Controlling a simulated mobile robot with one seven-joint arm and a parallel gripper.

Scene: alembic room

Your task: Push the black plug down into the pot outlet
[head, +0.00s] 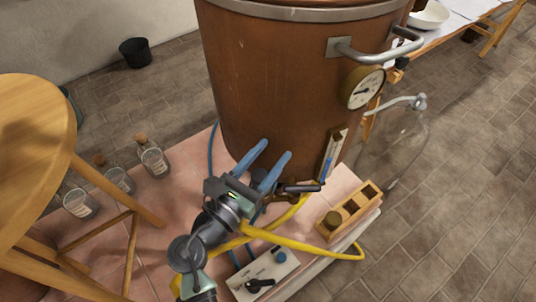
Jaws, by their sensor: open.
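The large copper pot (275,75) stands upright in the middle, with a steel rim and a side handle. At its lower right front is a fitting with a black lever (303,188), which seems to belong to the pot outlet; the outlet's opening is hidden. My gripper (277,148) has two blue fingers spread apart with nothing seen between them. They point at the pot's lower front wall, left of the lever; I cannot tell whether they touch it. I cannot make out the black plug for certain.
A yellow hose (300,246) loops under my gripper. A wooden rack (352,211) and a control box (262,276) stand at the front right. Several corked bottles (153,157) and a wooden stool (35,140) are at left. A glass carboy (395,150) stands at right.

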